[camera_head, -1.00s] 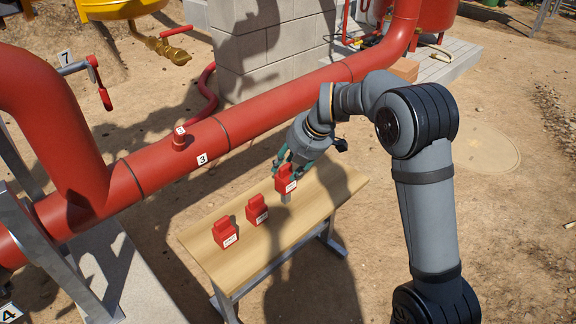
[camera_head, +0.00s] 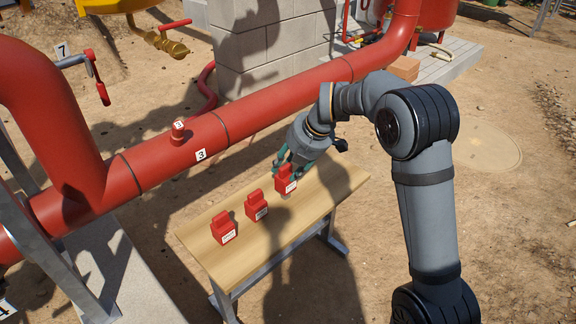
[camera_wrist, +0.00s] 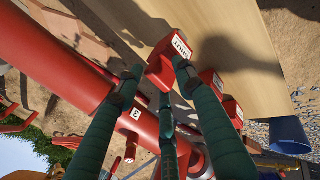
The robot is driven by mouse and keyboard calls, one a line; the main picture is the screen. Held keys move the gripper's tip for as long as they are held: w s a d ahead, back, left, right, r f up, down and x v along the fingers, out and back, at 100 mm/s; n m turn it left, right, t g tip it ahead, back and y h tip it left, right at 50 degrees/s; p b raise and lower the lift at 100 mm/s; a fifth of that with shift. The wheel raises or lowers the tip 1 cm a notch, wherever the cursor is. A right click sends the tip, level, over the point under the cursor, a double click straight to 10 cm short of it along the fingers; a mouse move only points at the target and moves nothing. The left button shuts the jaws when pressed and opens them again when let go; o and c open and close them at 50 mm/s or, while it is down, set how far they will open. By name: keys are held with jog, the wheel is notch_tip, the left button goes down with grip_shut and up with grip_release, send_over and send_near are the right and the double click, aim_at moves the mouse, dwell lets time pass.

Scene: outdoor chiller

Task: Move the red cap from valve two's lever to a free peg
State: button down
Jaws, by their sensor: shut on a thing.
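My gripper (camera_head: 287,172) has teal fingers and is shut on a red cap (camera_head: 286,180) with a white label, over the right half of the wooden bench. In the wrist view this cap (camera_wrist: 168,62) sits between the fingertips. A little grey, apparently a peg, shows just under the cap; I cannot tell how far the cap is down on it. Two more red caps, a middle one (camera_head: 256,206) and a left one (camera_head: 223,228), stand in a row on the bench (camera_head: 325,192). I cannot make out a lever marked two.
A thick red pipe (camera_head: 285,106) marked 3 runs behind the bench. A red-handled lever (camera_head: 102,92) near the sign 7 is at the upper left, and a yellow tank with a brass valve (camera_head: 172,46) is at the back. The bench's right end is clear.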

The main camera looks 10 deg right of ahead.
jog(key=shift+f, duration=0.25)
jog(key=shift+f+b, duration=1)
jog(key=shift+b, duration=0.3)
jog(key=c, duration=1)
grip_release()
jog(key=shift+c, duration=0.2)
jog(key=shift+o, duration=0.5)
jog(key=o, duration=0.4)
jog(key=p+v, duration=0.3)
jog(key=v, duration=0.4)
